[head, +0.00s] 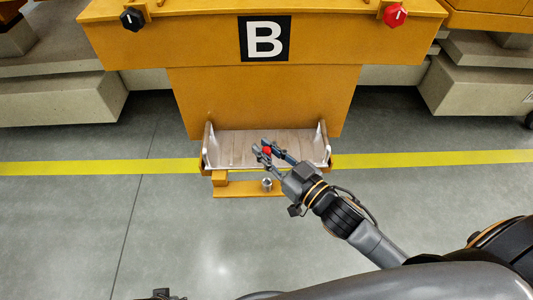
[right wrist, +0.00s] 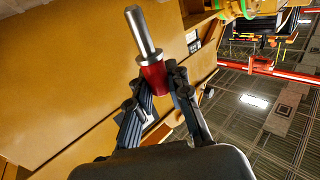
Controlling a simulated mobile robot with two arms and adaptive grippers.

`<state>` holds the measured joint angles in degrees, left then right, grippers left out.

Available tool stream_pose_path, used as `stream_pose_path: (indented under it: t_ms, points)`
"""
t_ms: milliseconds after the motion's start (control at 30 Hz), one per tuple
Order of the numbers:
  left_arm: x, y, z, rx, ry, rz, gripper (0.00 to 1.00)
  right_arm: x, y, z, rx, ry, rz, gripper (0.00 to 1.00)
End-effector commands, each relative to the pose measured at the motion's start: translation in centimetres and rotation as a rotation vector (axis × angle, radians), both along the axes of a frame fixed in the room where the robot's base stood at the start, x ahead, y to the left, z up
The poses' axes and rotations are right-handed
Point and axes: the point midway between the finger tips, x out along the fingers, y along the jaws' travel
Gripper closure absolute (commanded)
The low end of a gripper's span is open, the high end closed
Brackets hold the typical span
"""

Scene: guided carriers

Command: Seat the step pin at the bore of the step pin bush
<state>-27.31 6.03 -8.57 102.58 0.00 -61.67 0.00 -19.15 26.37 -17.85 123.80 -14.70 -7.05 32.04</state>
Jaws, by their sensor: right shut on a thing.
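The step pin (right wrist: 145,38) has a stepped silver shaft and a red grip. My right gripper (right wrist: 162,78) is shut on the red grip, and the shaft sticks out beyond the fingers. In the head view my right gripper (head: 268,151) is over the tray, and only the red part of the pin shows between its fingers. The step pin bush (head: 267,184) is a small silver cylinder on the orange ledge, just below the gripper in the picture. The pin is apart from it. A dark part at the bottom edge may be my left gripper (head: 162,295); its fingers cannot be made out.
A shallow metal tray (head: 230,150) with upright side walls is at the front of the orange carrier B (head: 213,95). The orange ledge (head: 237,188) runs below it. Black (head: 132,18) and red (head: 396,15) knobs are above. The grey floor (head: 130,235) around is clear.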

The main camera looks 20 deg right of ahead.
Motion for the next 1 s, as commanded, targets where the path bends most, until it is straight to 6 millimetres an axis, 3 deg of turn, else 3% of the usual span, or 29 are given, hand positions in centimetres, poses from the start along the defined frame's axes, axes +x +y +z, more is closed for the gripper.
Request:
stream_pose_path:
  t_ms: [267, 567, 1000]
  points:
    - [-0.1, 0.0, -0.2, 0.0, 0.002, 0.0, 0.63, 0.0, 0.0, 0.1, 0.0, 0.0, -0.001, 1.0]
    - [-0.9, 0.1, -2.3, 0.001, 0.015, -0.003, 0.63, 0.0, 0.0, 0.1, 0.0, 0.003, 0.0, 1.0]
    - [0.6, -0.1, 2.0, -0.001, -0.015, 0.002, 0.63, 0.0, 0.0, -3.4, -0.001, 0.002, 0.0, 1.0]
